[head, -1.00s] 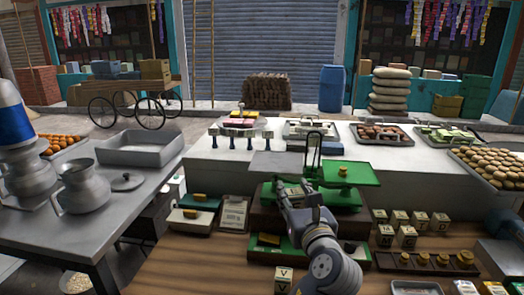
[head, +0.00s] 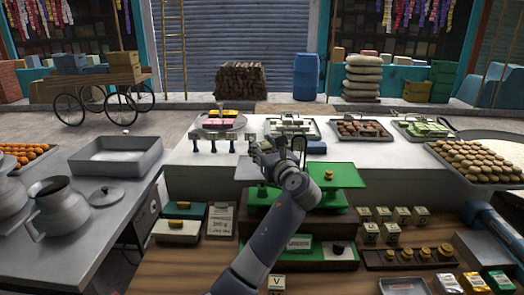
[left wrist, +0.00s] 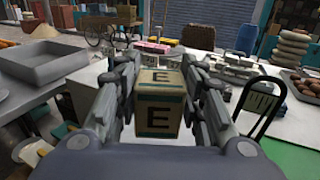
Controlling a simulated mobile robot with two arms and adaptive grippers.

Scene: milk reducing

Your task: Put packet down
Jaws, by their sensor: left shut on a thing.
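The packet (left wrist: 158,112) is a small tan block with a dark green band and the letter E. In the left wrist view it sits between the two fingers of my left gripper, which is shut on it. In the head view my left gripper (head: 268,152) is over the back of the grey left pan (head: 248,176) of the green balance scale (head: 335,176), near the white counter. The gripper mostly hides the packet there, and I cannot tell its height above the pan.
Several lettered blocks (head: 381,214) stand right of the scale, behind a tray of brass weights (head: 422,264). Small upright stands (head: 213,143) and trays of goods (head: 362,132) occupy the white counter (head: 185,160). A metal table (head: 75,235) is at left.

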